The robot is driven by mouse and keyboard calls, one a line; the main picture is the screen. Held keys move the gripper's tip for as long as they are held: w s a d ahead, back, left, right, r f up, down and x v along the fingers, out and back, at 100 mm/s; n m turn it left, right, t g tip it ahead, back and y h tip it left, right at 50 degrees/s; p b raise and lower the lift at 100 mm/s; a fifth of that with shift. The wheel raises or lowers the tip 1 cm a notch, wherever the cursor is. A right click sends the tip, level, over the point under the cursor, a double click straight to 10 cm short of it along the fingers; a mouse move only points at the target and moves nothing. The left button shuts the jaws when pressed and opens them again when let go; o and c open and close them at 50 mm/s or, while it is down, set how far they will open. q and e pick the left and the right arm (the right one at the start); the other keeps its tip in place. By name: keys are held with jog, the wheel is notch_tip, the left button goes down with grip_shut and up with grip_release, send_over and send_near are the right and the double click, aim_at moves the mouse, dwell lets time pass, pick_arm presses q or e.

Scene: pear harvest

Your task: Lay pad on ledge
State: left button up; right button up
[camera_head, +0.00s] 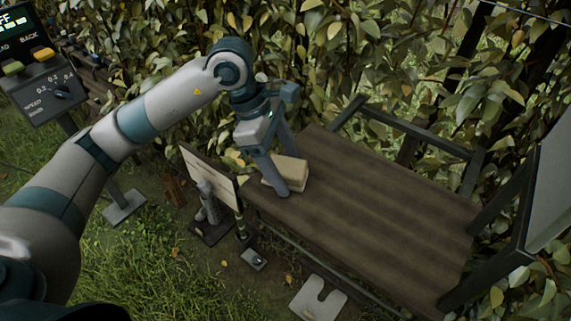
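The pad (294,171) is a pale beige block at the left end of the brown wooden ledge (370,210). My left gripper (286,172) points down at it, with one finger in front of the pad and the other behind it. The fingers appear closed against its sides and hide part of it. The pad appears to be at the ledge's surface, but I cannot tell whether its full underside touches. My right gripper is not in view.
A white sign board (208,173) stands just left of the ledge. A dark frame with a grey panel (552,190) rises at the right. Leafy foliage lines the back. A control panel (38,88) is at upper left. The ledge's middle and right are clear.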

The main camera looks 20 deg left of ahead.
pick_arm(q)
jog(key=shift+r, duration=0.1)
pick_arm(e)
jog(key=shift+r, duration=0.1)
pick_arm(q)
jog(key=shift+r, duration=0.1)
jog(key=shift+a+r, duration=0.25)
jog(key=shift+r, duration=0.2)
jog(key=b+v, duration=0.3)
jog(key=v, duration=0.6)
jog(key=shift+b, duration=0.4)
jog(key=shift+v, duration=0.95)
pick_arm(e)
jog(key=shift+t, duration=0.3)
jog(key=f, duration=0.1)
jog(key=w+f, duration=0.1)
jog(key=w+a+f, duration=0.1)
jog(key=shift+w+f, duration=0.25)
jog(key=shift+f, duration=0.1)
pick_arm(q)
jog(key=shift+d, duration=0.1)
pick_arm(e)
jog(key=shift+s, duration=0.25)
pick_arm(q)
jog(key=shift+s, duration=0.1)
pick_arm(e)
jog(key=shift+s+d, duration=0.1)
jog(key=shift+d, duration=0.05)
